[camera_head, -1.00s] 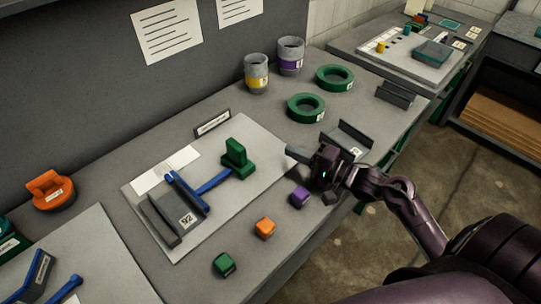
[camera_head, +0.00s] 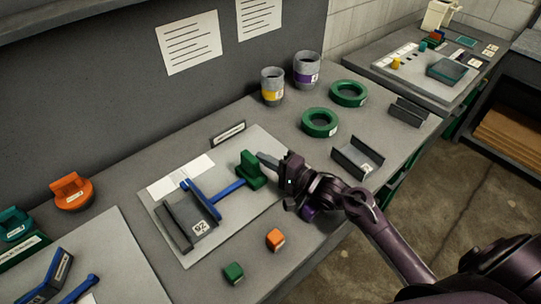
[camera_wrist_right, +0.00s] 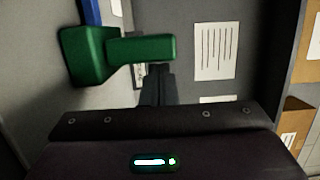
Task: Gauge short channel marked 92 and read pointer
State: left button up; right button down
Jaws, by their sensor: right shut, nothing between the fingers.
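The short grey channel marked 92 (camera_head: 178,222) lies on a pale board (camera_head: 232,226) on the bench. A blue gauge (camera_head: 226,190) has its crossbar along the channel's right side; its stem runs right to a green block (camera_head: 250,171). My right gripper (camera_head: 264,160) is shut and empty, its fingertips close beside the green block's top; I cannot tell whether they touch. In the right wrist view, the shut fingers (camera_wrist_right: 158,86) are just below the green block's arm (camera_wrist_right: 142,49). No pointer reading is legible. My left gripper is not in view.
Green (camera_head: 233,272), orange (camera_head: 275,239) and purple (camera_head: 308,213) cubes lie near the front edge. Another channel (camera_head: 357,158), green rings (camera_head: 320,123) and two cups (camera_head: 272,86) stand to the right.

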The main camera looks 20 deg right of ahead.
aim_at(256, 168)
jog(key=a+p, duration=0.1)
jog(key=s+a+p, duration=0.1)
jog(key=a, duration=0.1)
jog(key=shift+s+a+r, duration=0.1)
jog(key=shift+r, duration=0.05)
jog(key=shift+a, duration=0.2)
jog(key=shift+f, duration=0.2)
jog(key=shift+r, duration=0.1)
